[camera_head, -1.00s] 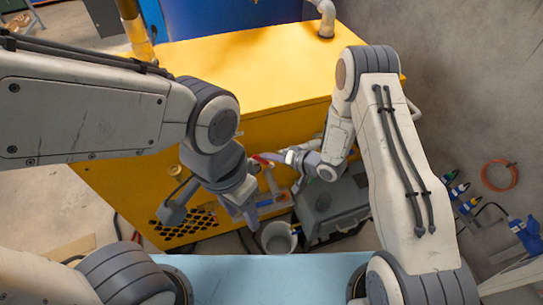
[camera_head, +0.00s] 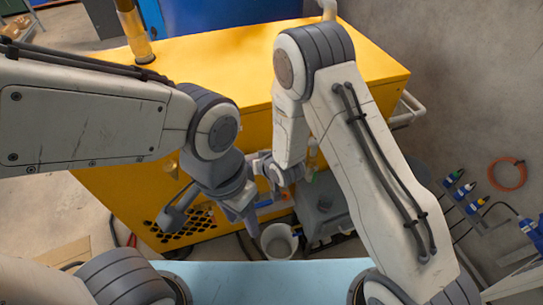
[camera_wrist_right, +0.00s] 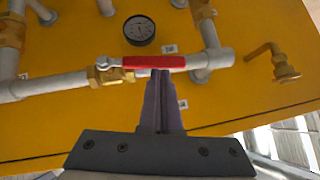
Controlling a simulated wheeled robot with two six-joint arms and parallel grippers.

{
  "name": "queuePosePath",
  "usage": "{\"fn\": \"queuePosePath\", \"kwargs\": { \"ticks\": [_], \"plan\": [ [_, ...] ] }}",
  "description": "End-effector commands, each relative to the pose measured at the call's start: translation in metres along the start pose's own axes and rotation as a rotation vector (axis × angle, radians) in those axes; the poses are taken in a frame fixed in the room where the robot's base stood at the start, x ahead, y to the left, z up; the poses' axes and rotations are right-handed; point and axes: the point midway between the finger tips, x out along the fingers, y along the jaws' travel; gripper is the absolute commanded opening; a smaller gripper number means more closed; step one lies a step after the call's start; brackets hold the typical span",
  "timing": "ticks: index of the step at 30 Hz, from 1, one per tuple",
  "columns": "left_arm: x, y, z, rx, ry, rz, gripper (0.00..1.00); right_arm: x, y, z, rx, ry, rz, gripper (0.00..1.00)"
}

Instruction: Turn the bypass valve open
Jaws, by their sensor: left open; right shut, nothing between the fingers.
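A valve with a red lever handle (camera_wrist_right: 142,62) and a brass body (camera_wrist_right: 108,75) sits on a pale pipe (camera_wrist_right: 50,86) on the front of the yellow tank housing (camera_wrist_right: 240,100). The handle lies nearly level, roughly along the pipe, in the right wrist view. My right gripper (camera_wrist_right: 160,76) is shut and empty, its fingertips at the handle's underside near mid-length; I cannot tell whether they touch. In the head view, my right gripper hides the handle. My left gripper (camera_head: 242,210) is open, low in front of the housing and left of the right gripper.
A round gauge (camera_wrist_right: 139,30) is just above the handle, and a brass tap (camera_wrist_right: 272,62) is to the right. A bucket (camera_head: 278,242) and a grey machine (camera_head: 325,208) stand on the floor below the grippers. The housing's top is mostly clear.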

Motion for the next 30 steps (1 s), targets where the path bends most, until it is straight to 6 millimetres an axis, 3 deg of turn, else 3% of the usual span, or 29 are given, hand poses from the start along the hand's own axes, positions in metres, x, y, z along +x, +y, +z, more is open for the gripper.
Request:
{"fn": "queuePosePath", "kwargs": {
  "ticks": [9, 30],
  "plan": [
    [0.017, -0.001, 0.001, 0.001, 0.000, 0.000, 0.50, 0.008, -0.003, 0.008, 0.001, 0.000, -0.002, 0.00],
    [0.018, -0.001, 0.001, 0.001, 0.000, 0.000, 0.50, 0.009, -0.004, 0.009, 0.001, -0.002, -0.002, 0.00]
  ]
}}
